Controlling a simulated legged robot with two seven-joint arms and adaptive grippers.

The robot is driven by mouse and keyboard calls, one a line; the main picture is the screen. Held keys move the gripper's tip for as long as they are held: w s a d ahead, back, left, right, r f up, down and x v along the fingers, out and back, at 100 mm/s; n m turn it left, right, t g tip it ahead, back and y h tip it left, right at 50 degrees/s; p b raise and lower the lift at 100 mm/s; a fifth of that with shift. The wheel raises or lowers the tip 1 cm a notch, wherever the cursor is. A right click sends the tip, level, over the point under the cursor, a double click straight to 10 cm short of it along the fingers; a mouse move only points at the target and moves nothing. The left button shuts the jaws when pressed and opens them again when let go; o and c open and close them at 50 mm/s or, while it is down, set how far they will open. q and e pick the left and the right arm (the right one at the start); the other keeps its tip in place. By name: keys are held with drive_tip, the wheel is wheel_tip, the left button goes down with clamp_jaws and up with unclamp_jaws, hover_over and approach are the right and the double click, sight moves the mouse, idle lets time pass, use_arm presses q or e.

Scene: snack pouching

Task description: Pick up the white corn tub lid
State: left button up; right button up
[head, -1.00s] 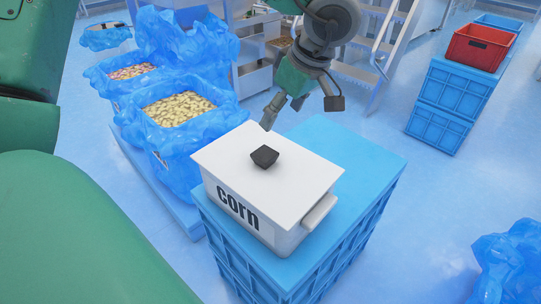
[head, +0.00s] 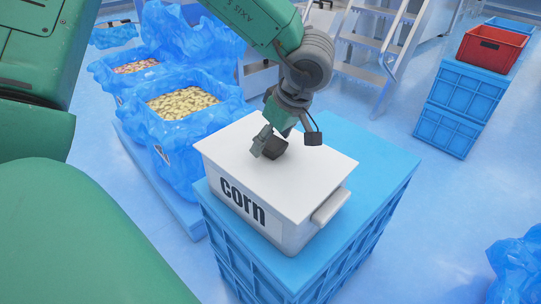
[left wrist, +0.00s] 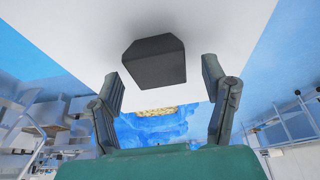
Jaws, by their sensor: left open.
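The white lid (head: 306,166) lies flat on the corn tub (head: 247,208), with a black knob (head: 275,148) at its middle. The tub stands on a stack of blue crates. My left gripper (head: 268,143) is over the lid at the knob and partly covers it. In the left wrist view the lid (left wrist: 240,35) fills the upper part. The knob (left wrist: 154,62) shows ahead of and between the two open fingers of the left gripper (left wrist: 168,84), with gaps on both sides. My right gripper is not in view.
The blue crate stack (head: 370,165) has bare top surface to the right of the tub. Blue-lined bins of pale snacks (head: 182,104) stand at the left. A red crate (head: 490,48) sits on other blue crates at the right.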

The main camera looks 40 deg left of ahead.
use_arm(q)
drive_tip(key=shift+f, duration=0.6)
drive_tip(key=shift+w+d+r, duration=0.1)
drive_tip(key=shift+d+r, duration=0.05)
drive_tip(key=shift+d, duration=0.25)
drive_tip(key=shift+c, duration=0.8)
drive_tip(key=c, duration=1.2)
drive_tip(key=shift+a, duration=0.35)
